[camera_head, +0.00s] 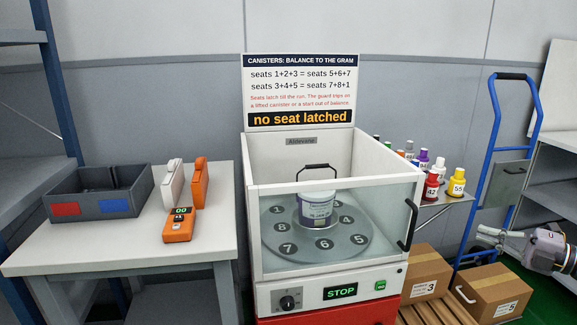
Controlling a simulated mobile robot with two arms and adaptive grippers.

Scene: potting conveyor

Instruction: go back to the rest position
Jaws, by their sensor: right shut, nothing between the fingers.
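My right gripper (487,238) comes in from the right edge, pointing left, in front of the blue hand truck and above the cardboard boxes. Its fingers are shut and hold nothing. It is well apart from the white balancing machine (385,184) in the middle. My left gripper is not in view.
A lidded canister (318,208) stands among numbered seats inside the machine, behind its glass front. Bottles stand on a small shelf (450,198) at right. Boxes (495,291) sit below my gripper, near the hand truck (493,130). A left table (110,237) holds a grey bin (85,207).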

